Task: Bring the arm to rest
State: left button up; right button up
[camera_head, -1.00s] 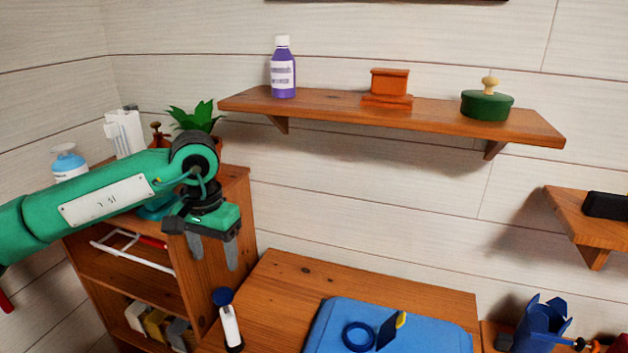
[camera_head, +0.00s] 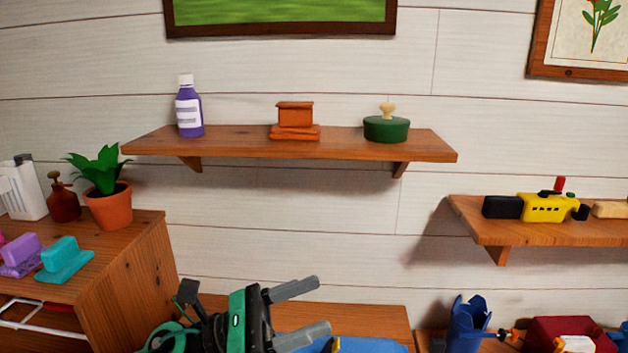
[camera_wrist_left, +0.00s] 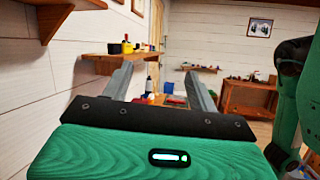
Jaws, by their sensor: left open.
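My left gripper (camera_head: 305,312) is at the bottom of the head view, in front of the low wooden surface and the blue case. Its two grey fingers are apart, point to the right, and hold nothing. In the left wrist view the two fingers (camera_wrist_left: 158,88) stand wide apart with only the room between them. Most of my left arm is below the head view's edge. My right gripper is not in view.
A wall shelf (camera_head: 230,142) holds a purple bottle (camera_head: 189,112), an orange box (camera_head: 295,118) and a green pot (camera_head: 386,128). A cabinet (camera_head: 130,270) with a plant (camera_head: 105,190) stands left. Another shelf (camera_head: 480,222) is right. Wall space between is free.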

pick_arm(q)
jog(key=w+a+f+n+t+y, duration=0.25)
jog(key=a+n+t+y, duration=0.2)
jog(key=n+t, duration=0.6)
jog(key=w+a+f+n+t+y, duration=0.1)
jog(key=w+a+n+t+y, duration=0.35)
jog(key=n, duration=1.05)
jog(key=s+a+f+n+g+y, duration=0.1)
jog(key=a+f+n+y, duration=0.3)
jog(key=f+n+y, duration=0.3)
jog(key=s+a+f+n+g+y, duration=0.15)
jog(key=a+f+n+y, duration=0.25)
jog(key=f+n, duration=0.5)
jog(key=s+a+f+n+g+y, duration=0.1)
jog(key=s+a+f+n+g, duration=0.1)
jog(key=s+f+n+g, duration=0.6)
jog(key=s+a+f+n+g+y, duration=0.1)
jog(key=s+a+f+n+g, duration=0.2)
jog(key=s+f, duration=0.9)
jog(key=s+f+g, duration=0.2)
jog(key=s+f, duration=0.1)
jog(key=f, duration=2.7)
jog(key=s+a+f+m+g, duration=0.1)
jog(key=s+a+f, duration=0.2)
jog(key=s+f, duration=1.5)
jog(key=shift+s+f, duration=0.4)
jog(key=shift+s, duration=0.05)
